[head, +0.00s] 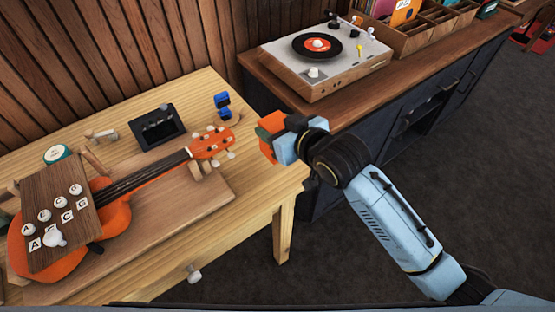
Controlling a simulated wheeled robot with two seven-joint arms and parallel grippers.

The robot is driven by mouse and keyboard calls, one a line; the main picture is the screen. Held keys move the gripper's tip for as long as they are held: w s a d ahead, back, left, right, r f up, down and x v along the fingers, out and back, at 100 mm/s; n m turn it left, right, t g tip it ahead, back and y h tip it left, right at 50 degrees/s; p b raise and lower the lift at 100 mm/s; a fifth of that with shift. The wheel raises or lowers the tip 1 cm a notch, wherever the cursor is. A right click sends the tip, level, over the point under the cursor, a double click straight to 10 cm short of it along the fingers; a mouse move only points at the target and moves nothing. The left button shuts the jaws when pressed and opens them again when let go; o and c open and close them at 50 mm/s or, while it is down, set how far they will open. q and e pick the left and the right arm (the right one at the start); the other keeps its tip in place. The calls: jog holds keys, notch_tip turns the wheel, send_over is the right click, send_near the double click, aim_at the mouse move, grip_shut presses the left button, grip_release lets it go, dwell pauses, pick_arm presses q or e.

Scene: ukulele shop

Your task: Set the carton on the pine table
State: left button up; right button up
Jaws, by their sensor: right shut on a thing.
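The pine table (240,207) is the light wooden table on the left. My right gripper (274,136) is at the table's right edge, by the gap before the dark cabinet. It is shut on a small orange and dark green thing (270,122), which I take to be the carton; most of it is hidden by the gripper. I cannot tell whether it touches the table. My left gripper is not in view.
An orange ukulele (113,217) lies on a wooden board (215,195) on the table. A black tray (158,130), a blue clip-like item (222,104) and a round tin (57,154) stand behind it. A turntable (325,55) sits on the cabinet (415,75).

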notch_tip(320, 180, down, 3)
jog(key=shift+f, duration=0.1)
jog(key=shift+f+b, duration=0.4)
jog(key=shift+f, duration=0.1)
notch_tip(320, 180, down, 2)
jog(key=shift+f+b, duration=0.25)
jog(key=shift+b, duration=0.05)
jog(key=shift+f, duration=0.35)
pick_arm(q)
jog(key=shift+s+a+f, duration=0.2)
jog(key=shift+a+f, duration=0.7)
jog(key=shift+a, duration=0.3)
pick_arm(e)
jog(key=shift+r, duration=0.1)
jog(key=o, duration=1)
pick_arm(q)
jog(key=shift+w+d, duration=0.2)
